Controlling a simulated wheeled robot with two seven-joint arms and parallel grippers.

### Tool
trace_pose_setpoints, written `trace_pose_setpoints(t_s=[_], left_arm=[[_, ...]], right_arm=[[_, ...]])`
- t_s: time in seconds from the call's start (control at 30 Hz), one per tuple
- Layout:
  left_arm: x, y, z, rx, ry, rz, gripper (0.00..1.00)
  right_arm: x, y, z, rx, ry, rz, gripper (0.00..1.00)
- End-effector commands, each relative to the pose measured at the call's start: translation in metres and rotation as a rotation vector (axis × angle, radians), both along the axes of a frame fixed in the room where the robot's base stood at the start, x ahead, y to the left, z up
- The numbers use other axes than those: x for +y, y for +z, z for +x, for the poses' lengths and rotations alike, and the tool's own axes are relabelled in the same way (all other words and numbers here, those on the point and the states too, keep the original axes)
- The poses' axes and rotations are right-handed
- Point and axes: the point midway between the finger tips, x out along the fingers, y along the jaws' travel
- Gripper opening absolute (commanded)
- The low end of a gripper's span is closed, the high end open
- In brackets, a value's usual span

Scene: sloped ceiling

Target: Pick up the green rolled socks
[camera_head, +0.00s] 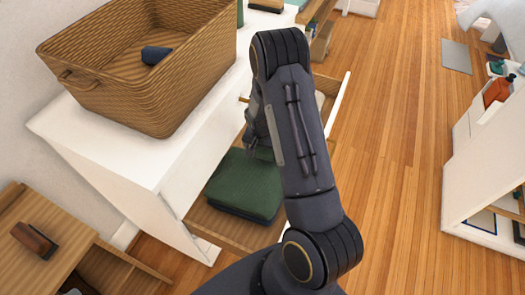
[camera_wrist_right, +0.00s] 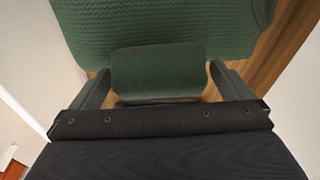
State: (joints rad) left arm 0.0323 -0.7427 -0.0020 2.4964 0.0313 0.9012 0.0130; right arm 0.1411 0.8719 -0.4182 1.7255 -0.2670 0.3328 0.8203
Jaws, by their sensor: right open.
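The green rolled socks (camera_wrist_right: 158,70) show in the right wrist view as a small ribbed dark green roll. They sit between the two fingers of my right gripper (camera_wrist_right: 160,82), which is open with one finger on either side. Whether the fingers touch the socks I cannot tell. In the head view my right gripper (camera_head: 252,143) points down over the open drawer, partly hidden behind my own arm. I cannot make out the socks in the head view. My left gripper is not in view.
A folded green cloth (camera_head: 245,184) lies in the open drawer, close to the socks (camera_wrist_right: 158,22). A wicker basket (camera_head: 185,95) with a dark blue roll (camera_head: 156,54) stands on the white cabinet (camera_head: 120,150). Wooden floor (camera_head: 400,130) is clear at right.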

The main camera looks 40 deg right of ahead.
Motion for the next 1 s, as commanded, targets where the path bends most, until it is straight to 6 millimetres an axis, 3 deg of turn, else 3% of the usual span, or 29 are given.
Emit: trace_pose_setpoints(t_s=[0.07,0.4,0.77,0.93,1.0], left_arm=[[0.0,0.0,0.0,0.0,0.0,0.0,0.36],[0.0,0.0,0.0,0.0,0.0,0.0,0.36],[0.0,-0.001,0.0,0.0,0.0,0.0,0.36],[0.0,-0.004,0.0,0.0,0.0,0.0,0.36],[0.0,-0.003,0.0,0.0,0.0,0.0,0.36]], right_arm=[[0.0,0.0,0.0,0.0,0.0,0.0,0.99],[0.0,0.001,0.0,0.0,0.0,0.0,0.55],[0.0,0.006,0.001,-0.002,0.0,-0.001,0.55],[0.0,0.03,0.001,-0.005,0.0,-0.002,0.55],[0.01,0.046,-0.004,-0.004,0.006,-0.001,0.55]])
